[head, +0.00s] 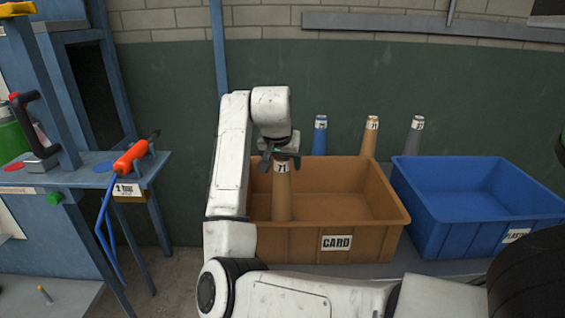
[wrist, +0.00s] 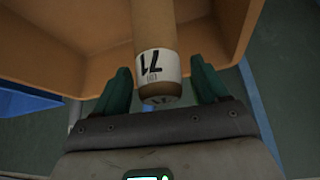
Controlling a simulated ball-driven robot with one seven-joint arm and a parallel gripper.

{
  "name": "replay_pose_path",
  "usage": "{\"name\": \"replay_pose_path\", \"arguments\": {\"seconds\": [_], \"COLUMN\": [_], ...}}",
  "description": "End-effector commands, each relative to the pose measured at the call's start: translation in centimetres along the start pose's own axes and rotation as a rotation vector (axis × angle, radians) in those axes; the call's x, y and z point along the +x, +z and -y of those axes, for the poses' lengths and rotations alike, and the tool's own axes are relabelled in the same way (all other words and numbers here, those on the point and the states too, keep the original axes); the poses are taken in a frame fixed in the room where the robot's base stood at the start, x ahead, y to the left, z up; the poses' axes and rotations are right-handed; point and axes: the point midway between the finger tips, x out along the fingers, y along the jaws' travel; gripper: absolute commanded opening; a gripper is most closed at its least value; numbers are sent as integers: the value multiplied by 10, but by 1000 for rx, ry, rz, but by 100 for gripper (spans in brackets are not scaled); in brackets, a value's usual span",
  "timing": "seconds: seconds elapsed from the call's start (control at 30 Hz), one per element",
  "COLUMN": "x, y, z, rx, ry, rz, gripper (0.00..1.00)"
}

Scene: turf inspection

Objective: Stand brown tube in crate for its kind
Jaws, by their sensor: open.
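A brown tube (head: 282,196) with a white label reading 71 stands upright inside the brown crate (head: 364,242) marked CARD, near its left end. My gripper (head: 279,160) is at the top of this tube, pointing down. In the wrist view the tube (wrist: 156,68) passes between the two dark green fingers of my gripper (wrist: 160,88). The fingers are open, with a gap on each side of the tube. The tube's lower end on the crate floor is partly hidden by the crate's front wall in the head view.
A blue crate (head: 446,235) marked as plastic stands to the right. Behind the crates stand a blue tube (head: 320,136), another brown tube (head: 370,138) and a grey tube (head: 413,138). A blue bench (head: 90,172) with an orange tool (head: 130,158) is at the left.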

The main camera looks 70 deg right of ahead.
Motion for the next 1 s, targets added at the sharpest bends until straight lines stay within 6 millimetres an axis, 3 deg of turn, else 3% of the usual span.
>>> {"name": "replay_pose_path", "arguments": {"seconds": [0.5,0.7,1.0], "x": [-96,-114,-116], "y": [-1,0,0], "z": [1,0,0], "rx": [1,-1,-1], "ry": [-2,0,0], "rz": [-3,-1,0], "gripper": [73,73,73]}}
